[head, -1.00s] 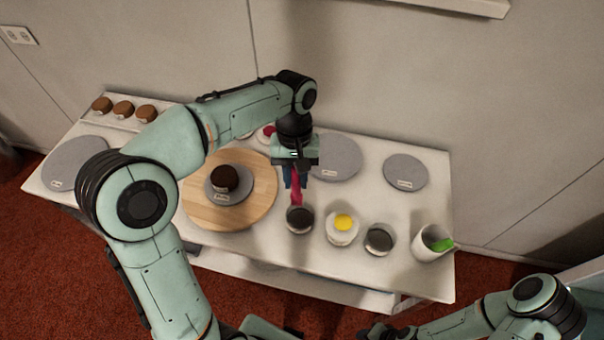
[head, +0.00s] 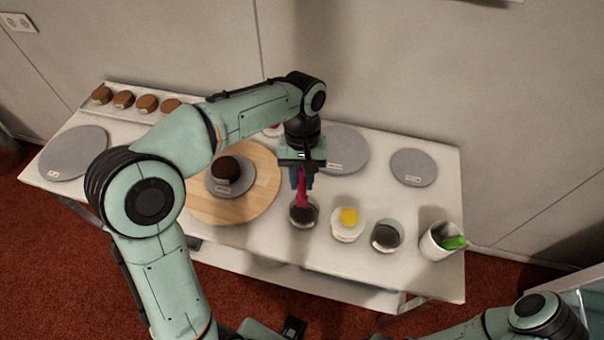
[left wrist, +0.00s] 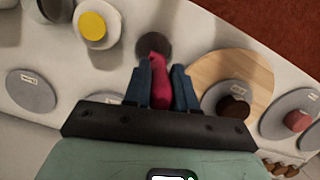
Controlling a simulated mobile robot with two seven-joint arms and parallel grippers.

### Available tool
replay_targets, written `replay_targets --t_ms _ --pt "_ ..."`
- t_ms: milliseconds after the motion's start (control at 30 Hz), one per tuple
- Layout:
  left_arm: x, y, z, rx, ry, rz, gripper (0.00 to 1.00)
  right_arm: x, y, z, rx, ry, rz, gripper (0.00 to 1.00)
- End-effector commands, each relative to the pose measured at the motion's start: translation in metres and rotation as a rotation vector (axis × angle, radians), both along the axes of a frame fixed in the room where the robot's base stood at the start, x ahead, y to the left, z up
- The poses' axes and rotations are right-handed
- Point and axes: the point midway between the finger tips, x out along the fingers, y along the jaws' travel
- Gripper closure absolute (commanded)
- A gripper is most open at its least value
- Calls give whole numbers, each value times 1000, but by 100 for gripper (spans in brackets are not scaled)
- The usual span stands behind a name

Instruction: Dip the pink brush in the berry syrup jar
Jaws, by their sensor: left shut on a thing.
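My left gripper (head: 301,182) is shut on the pink brush (head: 302,196) and holds it pointing down. The brush's lower end is at the mouth of a dark-topped jar (head: 303,217). In the left wrist view the brush (left wrist: 160,88) runs between the fingers toward that dark jar opening (left wrist: 153,44). How deep the tip is inside cannot be told. Jar labels are not readable, so I cannot confirm which one is berry syrup. A yellow-filled jar (head: 348,217) and another dark-topped jar (head: 386,237) stand to the right.
A white cup (head: 437,241) holding a green item (head: 453,243) stands at the right. A wooden turntable (head: 262,200) bears a dark cake (head: 226,170) on a grey disc, left of the jar. Grey discs (head: 413,167) lie behind. Several brown cakes (head: 147,103) sit back left.

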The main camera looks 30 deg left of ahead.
Motion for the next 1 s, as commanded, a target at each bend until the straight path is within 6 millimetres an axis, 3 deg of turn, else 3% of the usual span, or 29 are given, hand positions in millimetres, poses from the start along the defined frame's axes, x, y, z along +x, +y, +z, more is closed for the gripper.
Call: replay_targets --t_ms 600,1000 --pt "0 0 -57 0 1 0 100 -17 0 -37 0 19 0 57" --pt "1 0 -65 0 -1 0 100 -19 0 -41 0 21 0 57"
